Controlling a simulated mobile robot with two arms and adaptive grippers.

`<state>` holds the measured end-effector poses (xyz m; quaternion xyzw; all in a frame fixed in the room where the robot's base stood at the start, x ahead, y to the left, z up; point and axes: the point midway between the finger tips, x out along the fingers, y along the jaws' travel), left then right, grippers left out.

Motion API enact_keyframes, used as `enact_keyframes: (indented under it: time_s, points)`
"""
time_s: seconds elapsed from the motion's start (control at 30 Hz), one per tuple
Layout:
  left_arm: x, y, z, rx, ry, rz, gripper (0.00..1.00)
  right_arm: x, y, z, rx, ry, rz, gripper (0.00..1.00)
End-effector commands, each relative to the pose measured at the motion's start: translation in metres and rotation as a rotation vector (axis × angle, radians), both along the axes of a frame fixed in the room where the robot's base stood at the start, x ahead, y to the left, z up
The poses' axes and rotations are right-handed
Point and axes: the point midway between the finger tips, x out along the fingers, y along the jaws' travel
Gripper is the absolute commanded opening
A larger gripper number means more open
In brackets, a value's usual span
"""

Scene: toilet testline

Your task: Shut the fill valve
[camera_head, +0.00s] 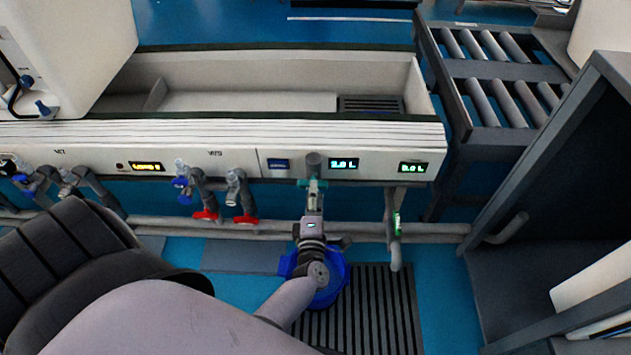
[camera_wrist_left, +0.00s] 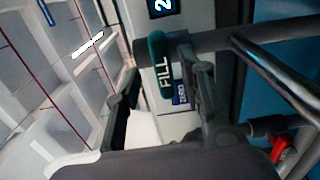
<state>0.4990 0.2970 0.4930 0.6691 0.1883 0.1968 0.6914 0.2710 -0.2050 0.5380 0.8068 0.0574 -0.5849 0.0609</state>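The fill valve has a teal handle marked FILL (camera_wrist_left: 160,65), which shows close up in the left wrist view beside a grey pipe (camera_wrist_left: 215,42). In the head view the teal handle (camera_head: 303,183) shows small under the bench front. My left gripper (camera_head: 313,195) is right in front of it. In the left wrist view the gripper's two fingers (camera_wrist_left: 163,78) stand apart, one on each side of the handle. Whether either finger touches the handle, I cannot tell. My right gripper is not in view.
A white test bench (camera_head: 210,133) with lit displays (camera_head: 344,164) spans the back. Red-handled valves (camera_head: 206,216) and pipes are to the left. A blue bucket (camera_head: 332,290) sits below the gripper, near a floor grate (camera_head: 385,310). A dark cabinet (camera_head: 560,160) stands at right.

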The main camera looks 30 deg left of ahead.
Motion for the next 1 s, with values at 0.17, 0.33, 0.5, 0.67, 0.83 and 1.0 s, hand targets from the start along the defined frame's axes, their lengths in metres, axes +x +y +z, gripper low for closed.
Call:
enact_keyframes:
  time_s: [0.17,0.33,0.5,0.67,0.83,1.0]
  points:
    - [-0.036,-0.021,-0.001,-0.002,0.003,0.0,0.37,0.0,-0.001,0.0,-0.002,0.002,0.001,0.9]
    - [-0.06,-0.036,0.0,0.0,0.0,0.001,0.37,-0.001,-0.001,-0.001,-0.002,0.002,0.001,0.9]
    - [-0.072,-0.044,0.002,0.001,-0.003,0.002,0.37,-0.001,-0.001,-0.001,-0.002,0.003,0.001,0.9]
    - [-0.073,-0.045,0.002,0.001,-0.003,0.001,0.37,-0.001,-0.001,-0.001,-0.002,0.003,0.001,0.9]
    - [-0.073,-0.045,0.002,0.001,-0.003,0.001,0.37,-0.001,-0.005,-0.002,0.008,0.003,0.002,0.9]
    - [-0.073,-0.045,0.002,0.001,-0.003,0.001,0.37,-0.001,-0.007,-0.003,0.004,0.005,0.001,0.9]
